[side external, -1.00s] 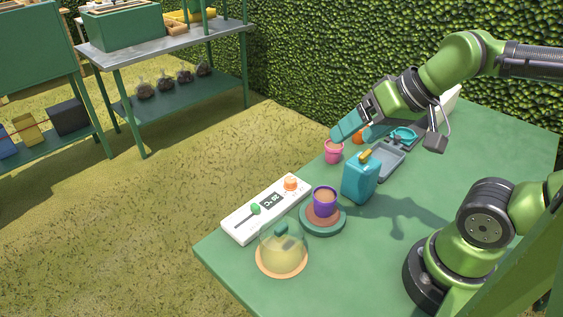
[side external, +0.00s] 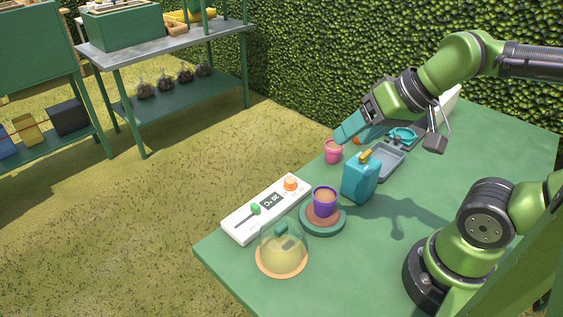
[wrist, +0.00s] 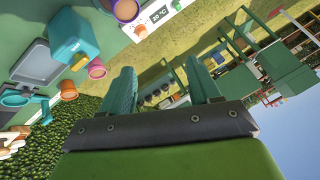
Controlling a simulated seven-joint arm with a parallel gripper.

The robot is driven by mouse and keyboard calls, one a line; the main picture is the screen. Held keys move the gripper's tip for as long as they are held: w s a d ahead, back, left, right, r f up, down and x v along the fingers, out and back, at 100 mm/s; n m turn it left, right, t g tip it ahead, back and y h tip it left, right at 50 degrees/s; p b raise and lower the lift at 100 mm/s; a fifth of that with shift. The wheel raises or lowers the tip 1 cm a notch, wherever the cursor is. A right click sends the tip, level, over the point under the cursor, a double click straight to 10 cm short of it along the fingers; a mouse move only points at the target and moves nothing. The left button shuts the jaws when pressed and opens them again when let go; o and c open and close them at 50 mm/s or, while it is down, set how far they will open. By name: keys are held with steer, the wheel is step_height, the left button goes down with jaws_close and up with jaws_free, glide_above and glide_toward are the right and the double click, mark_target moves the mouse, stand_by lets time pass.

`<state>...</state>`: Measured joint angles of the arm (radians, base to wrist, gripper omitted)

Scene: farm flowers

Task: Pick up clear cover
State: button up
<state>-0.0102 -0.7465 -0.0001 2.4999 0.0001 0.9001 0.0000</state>
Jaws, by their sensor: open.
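The clear cover (side external: 281,251) is a see-through dome with a green knob on top and an orange-tan rim at its base. It stands upright on the near left corner of the green table in the side view. I do not make it out in the wrist view. My gripper (side external: 360,130) is open and empty, in the air above the far side of the table, well apart from the cover. Its two teal fingers (wrist: 161,82) stand spread in the wrist view, with nothing between them.
A purple pot (side external: 325,202) sits on a round green plate (side external: 322,229) behind the cover. A white panel (side external: 240,223) with a temperature display lies to the left. A blue can (side external: 361,177), a pink pot (side external: 334,151) and a grey tray (side external: 388,162) stand farther back. The table's right middle is clear.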

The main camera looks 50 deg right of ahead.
steer(key=w+a+n+g, duration=0.4)
steer(key=a, duration=0.5)
steer(key=g+h, duration=0.2)
steer(key=g, duration=0.1)
glide_above(281, 226)
steer(key=f, duration=1)
steer(key=shift+s+a, duration=0.2)
steer(key=shift+a, duration=0.15)
steer(key=shift+w+d+f, duration=0.1)
steer(key=shift+d+f, duration=0.1)
steer(key=shift+f, duration=1.25)
steer(key=shift+w+d+f, duration=0.1)
steer(key=shift+d+f, duration=0.1)
steer(key=shift+f, duration=1.2)
jaws_close()
